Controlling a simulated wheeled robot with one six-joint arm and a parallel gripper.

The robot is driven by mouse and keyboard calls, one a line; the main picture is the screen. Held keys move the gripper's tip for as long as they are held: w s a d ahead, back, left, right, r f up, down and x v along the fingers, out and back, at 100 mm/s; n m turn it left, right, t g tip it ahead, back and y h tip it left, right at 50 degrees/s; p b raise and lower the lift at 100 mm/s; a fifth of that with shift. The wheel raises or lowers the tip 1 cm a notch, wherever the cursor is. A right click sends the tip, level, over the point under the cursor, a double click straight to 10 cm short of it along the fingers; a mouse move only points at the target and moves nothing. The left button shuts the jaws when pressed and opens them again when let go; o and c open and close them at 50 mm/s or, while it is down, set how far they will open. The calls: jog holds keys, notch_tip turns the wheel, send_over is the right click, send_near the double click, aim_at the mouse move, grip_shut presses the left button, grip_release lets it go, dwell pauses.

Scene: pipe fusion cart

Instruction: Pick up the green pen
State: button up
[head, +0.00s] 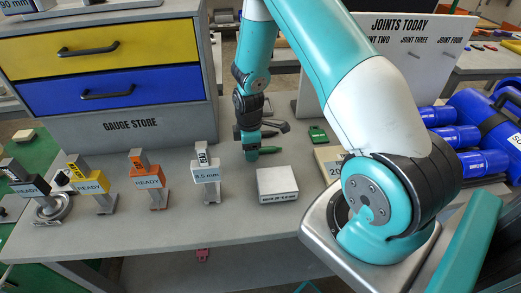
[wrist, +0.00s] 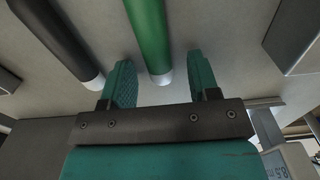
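The green pen (wrist: 148,32) lies on the grey bench top, its silver end (wrist: 160,79) pointing towards my gripper. My gripper (wrist: 162,82) is open, with one teal finger on each side of the line of the pen's silver end. No contact with either finger shows. In the head view the pen (head: 269,150) shows small beside my gripper (head: 251,154), which is low over the bench. A black pen (wrist: 58,38) lies left of the green one in the wrist view, outside the left finger.
A pale box (head: 277,184) stands in front of my gripper. An 8.5 mm gauge (head: 206,174) and several labelled stands are to the left. The drawer cabinet (head: 130,125) is behind left, a green block (head: 317,134) and the joints board (head: 420,65) to the right.

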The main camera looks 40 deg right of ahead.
grip_shut()
